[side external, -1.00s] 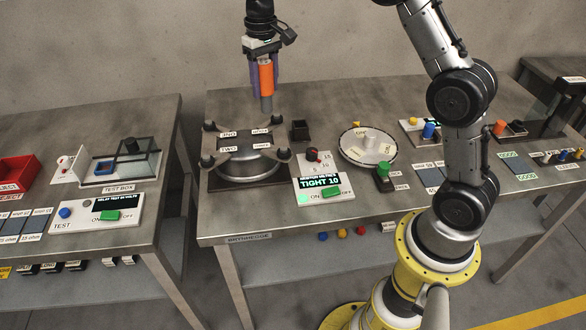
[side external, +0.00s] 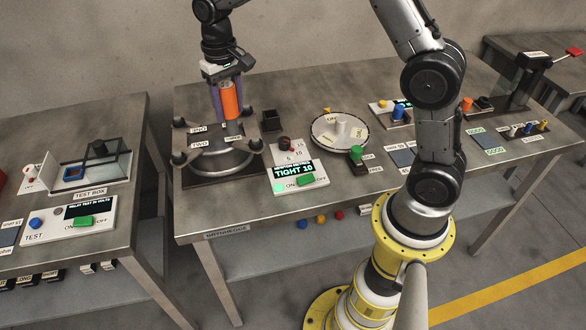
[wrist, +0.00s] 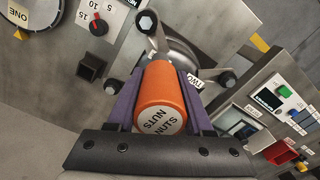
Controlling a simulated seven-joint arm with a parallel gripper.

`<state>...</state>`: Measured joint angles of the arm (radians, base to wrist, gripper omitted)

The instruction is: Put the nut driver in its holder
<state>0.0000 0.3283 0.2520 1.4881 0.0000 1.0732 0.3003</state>
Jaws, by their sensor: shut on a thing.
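My gripper (side external: 229,108) is shut on the nut driver, with its purple fingers on either side of the orange handle (side external: 230,97). The driver hangs upright over the back right of the round metal compressor (side external: 222,160). Its lower end is close to the back-right post; I cannot tell whether it touches. A dark square open block (side external: 271,121), which looks like the holder, stands just right of the compressor and appears empty.
Dark-knobbed posts (side external: 180,159) stand around the compressor. A panel (side external: 292,168) in front reads "TIGHT 10" and has a red-black knob (side external: 284,144) behind it. A test box (side external: 97,165) stands on the left table.

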